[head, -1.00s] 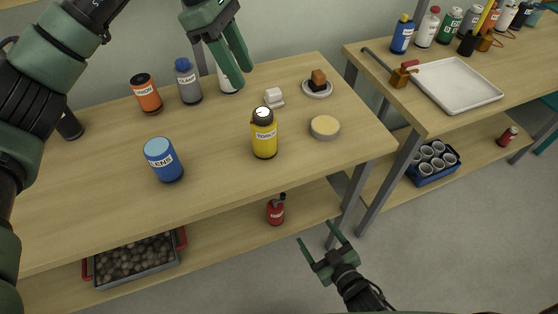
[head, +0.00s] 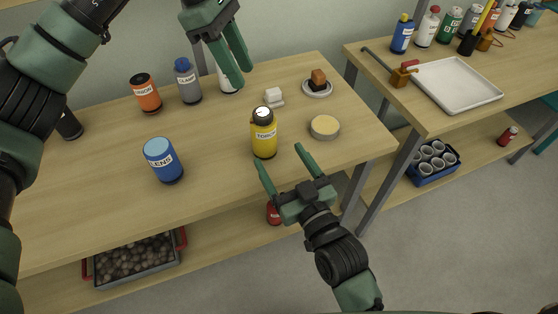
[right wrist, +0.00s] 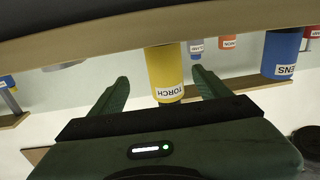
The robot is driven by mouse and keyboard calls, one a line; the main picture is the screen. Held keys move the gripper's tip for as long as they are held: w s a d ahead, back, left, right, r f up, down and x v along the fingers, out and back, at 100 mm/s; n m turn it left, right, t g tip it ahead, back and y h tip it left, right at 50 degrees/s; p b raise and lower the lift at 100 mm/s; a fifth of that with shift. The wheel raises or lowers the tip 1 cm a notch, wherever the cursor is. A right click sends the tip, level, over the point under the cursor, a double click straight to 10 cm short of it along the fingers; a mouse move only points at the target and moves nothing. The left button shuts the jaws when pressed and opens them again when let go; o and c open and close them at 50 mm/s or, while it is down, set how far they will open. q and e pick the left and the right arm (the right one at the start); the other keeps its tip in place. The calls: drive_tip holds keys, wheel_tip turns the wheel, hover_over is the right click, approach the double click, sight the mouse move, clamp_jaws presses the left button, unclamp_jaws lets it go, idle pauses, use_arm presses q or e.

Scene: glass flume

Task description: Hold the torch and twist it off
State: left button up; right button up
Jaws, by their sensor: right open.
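The torch (head: 264,142) is a yellow cylinder with a dark cap and a TORCH label. It stands upright on the near table, left of a round tan-topped tin. My right gripper (head: 283,157) is open and empty at the table's front edge, just in front and to the right of the torch. In the right wrist view the torch (right wrist: 165,72) appears upside down between the two spread fingers, apart from both. My left gripper (head: 242,77) hangs over the back of the table, empty, its two fingers apart, in front of a white bottle it partly hides.
The tan-topped tin (head: 325,127) stands right of the torch, and a blue LENS canister (head: 163,160) left of it. A white block (head: 273,97) and a small plate (head: 317,90) lie behind. A lower shelf holds a red bottle (head: 273,214), partly hidden by my right gripper.

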sight(264, 139)
drive_tip(key=shift+w+a+f, duration=0.2)
drive_tip(key=shift+w+a, duration=0.05)
drive_tip(key=shift+a, duration=0.1)
drive_tip(key=shift+w+a, duration=0.2)
drive_tip(key=shift+w, duration=0.1)
drive_tip(key=x, duration=0.6)
drive_tip(key=shift+w+a+f, duration=0.15)
drive_tip(key=shift+w, duration=0.2)
